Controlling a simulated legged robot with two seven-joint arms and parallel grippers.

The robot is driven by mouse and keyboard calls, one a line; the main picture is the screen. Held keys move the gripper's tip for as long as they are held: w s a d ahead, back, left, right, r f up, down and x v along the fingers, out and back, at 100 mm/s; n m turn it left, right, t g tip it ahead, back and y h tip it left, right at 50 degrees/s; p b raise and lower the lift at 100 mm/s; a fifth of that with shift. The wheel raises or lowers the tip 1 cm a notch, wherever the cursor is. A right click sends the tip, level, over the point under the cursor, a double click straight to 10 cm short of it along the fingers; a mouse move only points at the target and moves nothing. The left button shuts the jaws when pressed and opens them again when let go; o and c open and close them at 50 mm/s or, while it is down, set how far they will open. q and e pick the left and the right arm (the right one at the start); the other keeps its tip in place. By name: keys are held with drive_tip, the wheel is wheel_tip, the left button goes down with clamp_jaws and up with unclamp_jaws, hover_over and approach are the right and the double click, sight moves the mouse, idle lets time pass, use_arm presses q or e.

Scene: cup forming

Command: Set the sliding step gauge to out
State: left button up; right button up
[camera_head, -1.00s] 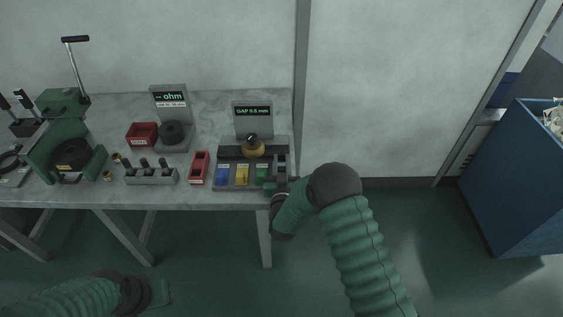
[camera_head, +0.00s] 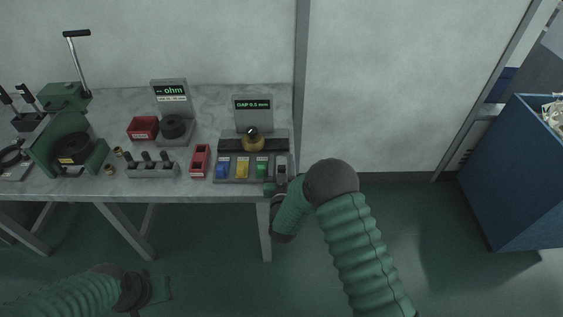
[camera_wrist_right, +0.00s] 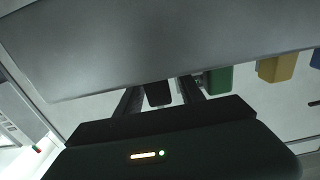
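The step gauge is a dark grey fixture (camera_head: 222,166) at the right end of the table. It carries blue (camera_head: 222,171), yellow (camera_head: 242,169) and green (camera_head: 261,170) blocks along its front and a brass knob with a black top (camera_head: 252,140). My right gripper (camera_head: 275,187) is at its front right corner. In the right wrist view my right gripper (camera_wrist_right: 160,96) has its fingers apart, with a small black piece (camera_wrist_right: 158,93) between them and visible gaps beside it. The green block (camera_wrist_right: 218,81) is just right of the fingers.
A display (camera_head: 253,108) reading GAP in mm stands behind the fixture. A red narrow tray (camera_head: 200,161), a peg block (camera_head: 152,168), an ohm meter (camera_head: 173,103), a red bin (camera_head: 143,128) and a green press (camera_head: 66,140) stand to the left. A blue bin (camera_head: 515,175) is on the right.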

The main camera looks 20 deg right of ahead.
drive_tip(key=v, duration=1.7)
drive_tip(key=shift+w, duration=0.1)
drive_tip(key=s+d+r+n+g+y+p, duration=0.1)
drive_tip(key=s+d+r+g+y+p, duration=0.1)
drive_tip(key=s+g, duration=0.5)
drive_tip(key=s+d+r+n+g+y+p, duration=0.2)
drive_tip(key=s+r+g, duration=0.4)
drive_tip(key=s, duration=0.3)
drive_tip(key=shift+s+d+g+y+p, duration=0.35)
drive_tip(key=shift+d+g+y+p, duration=0.15)
drive_tip(key=shift+g+p, duration=0.5)
